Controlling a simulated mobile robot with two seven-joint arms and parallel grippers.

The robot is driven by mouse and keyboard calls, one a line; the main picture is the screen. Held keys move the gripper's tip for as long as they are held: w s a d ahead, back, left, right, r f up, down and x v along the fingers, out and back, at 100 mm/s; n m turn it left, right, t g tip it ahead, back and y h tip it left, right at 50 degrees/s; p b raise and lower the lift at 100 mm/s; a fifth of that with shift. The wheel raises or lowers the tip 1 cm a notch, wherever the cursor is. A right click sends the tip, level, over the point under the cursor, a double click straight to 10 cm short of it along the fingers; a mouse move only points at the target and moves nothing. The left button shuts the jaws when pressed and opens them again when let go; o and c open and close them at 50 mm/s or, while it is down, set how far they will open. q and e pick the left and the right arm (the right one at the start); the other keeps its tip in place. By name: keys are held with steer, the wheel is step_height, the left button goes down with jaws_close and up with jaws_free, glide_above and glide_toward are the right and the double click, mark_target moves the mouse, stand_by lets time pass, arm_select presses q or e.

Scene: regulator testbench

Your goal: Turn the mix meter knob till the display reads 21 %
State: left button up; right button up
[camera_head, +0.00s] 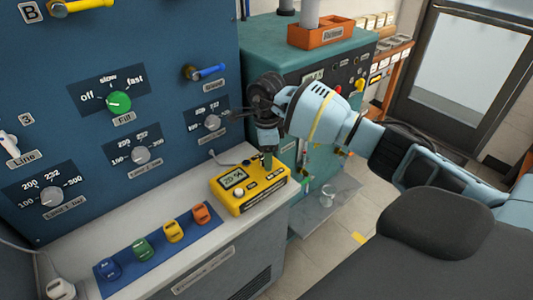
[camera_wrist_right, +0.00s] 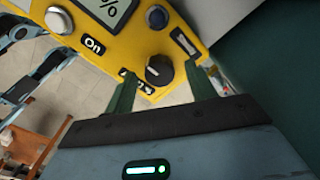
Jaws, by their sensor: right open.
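The yellow mix meter (camera_head: 246,189) lies on the white bench top, and its near part fills the top of the right wrist view (camera_wrist_right: 110,55). Its display (camera_head: 233,178) seems to read about 20 %, but the digits are small; the wrist view shows only the % sign clearly. A dark round knob (camera_wrist_right: 159,70) sits at the meter's end. My right gripper (camera_wrist_right: 160,76) is open, its two green fingers on either side of this knob. Whether they touch it cannot be told. In the head view the right gripper (camera_head: 267,158) is over the meter's far right end. My left gripper is not in view.
Several coloured pieces lie on a blue mat (camera_head: 190,240) left of the meter. The blue panel with knobs (camera_head: 160,120) rises behind the bench. A teal cabinet (camera_head: 280,45) with an orange tray (camera_head: 320,34) stands behind my right wrist. Bare bench separates mat and meter.

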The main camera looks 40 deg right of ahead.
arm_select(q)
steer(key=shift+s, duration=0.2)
arm_select(e)
steer(key=shift+f, duration=0.1)
steer(key=shift+c, duration=1.1)
steer(key=c, duration=0.8)
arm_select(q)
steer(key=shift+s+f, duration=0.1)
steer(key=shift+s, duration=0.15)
